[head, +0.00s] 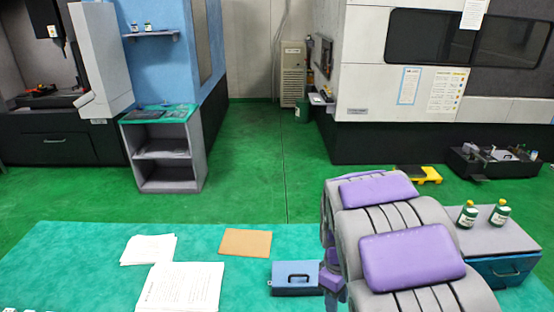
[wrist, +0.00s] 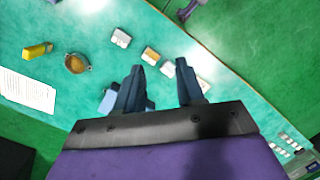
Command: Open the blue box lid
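The blue box (head: 284,291) sits on the green table near its front edge, with a dark handle on its lid. The lid looks closed. My arm covers the space just right of the box in the head view. My gripper (wrist: 160,72) points down over the table, its two dark fingers apart with nothing between them. A light blue thing (wrist: 108,101), possibly the box, shows partly hidden behind the left finger in the wrist view. The gap between gripper and table is hard to judge.
Papers (head: 182,287) and a brown board (head: 246,243) lie left of the box on the green table (head: 60,260). A grey-topped blue cabinet (head: 505,268) with two green bottles stands at the right. The wrist view shows a round bowl (wrist: 76,63) and a yellow object (wrist: 38,50).

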